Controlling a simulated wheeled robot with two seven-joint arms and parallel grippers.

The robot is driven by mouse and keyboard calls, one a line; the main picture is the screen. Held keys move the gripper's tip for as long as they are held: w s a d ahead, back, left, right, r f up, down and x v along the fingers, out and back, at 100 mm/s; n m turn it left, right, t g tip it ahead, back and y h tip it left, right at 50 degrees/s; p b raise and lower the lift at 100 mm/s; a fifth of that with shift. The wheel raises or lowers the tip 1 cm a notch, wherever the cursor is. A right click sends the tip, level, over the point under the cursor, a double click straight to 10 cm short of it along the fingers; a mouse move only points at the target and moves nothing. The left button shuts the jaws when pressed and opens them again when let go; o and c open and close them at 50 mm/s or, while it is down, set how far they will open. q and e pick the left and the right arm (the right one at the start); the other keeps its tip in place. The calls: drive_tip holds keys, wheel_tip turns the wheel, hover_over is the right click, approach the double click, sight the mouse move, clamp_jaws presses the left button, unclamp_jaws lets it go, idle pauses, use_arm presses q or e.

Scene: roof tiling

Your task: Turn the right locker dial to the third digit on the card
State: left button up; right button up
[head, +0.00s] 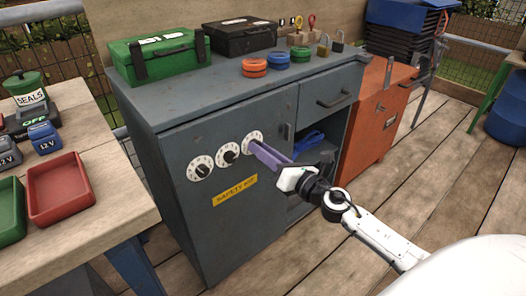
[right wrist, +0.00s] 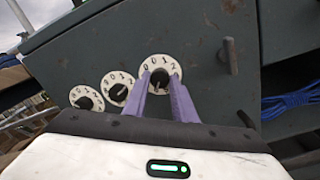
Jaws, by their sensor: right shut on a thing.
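The right locker dial (head: 252,136) is the rightmost of three white dials on the grey locker's door. It also shows in the right wrist view (right wrist: 160,61), with digits around its rim and a dark knob in the middle. My right gripper (head: 256,147) has its purple fingers shut on this knob, one finger on each side. The middle dial (head: 228,154) and left dial (head: 200,167) are untouched. I cannot make out a card with digits. My left gripper is not in view.
A yellow "SAFETY KIT" label (head: 234,190) is below the dials. The locker (head: 175,125) carries a green case (head: 158,55), a black case (head: 240,36) and coloured discs. A door handle (right wrist: 232,56) stands out right of the dials. A workbench (head: 90,225) is at left.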

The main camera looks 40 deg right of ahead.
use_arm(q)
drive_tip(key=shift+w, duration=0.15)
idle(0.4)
use_arm(e)
drive_tip(key=o, duration=1)
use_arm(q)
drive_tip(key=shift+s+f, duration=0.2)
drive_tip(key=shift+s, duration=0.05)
use_arm(e)
drive_tip(key=shift+o, duration=0.2)
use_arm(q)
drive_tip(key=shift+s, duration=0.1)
use_arm(e)
drive_tip(key=shift+s, duration=0.1)
use_arm(q)
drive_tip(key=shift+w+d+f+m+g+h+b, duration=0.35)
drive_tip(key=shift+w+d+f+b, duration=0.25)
drive_tip(key=shift+b, duration=0.3)
use_arm(e)
drive_tip(key=s+d, duration=0.1)
drive_tip(key=s, duration=0.9)
drive_tip(key=shift+f, duration=0.15)
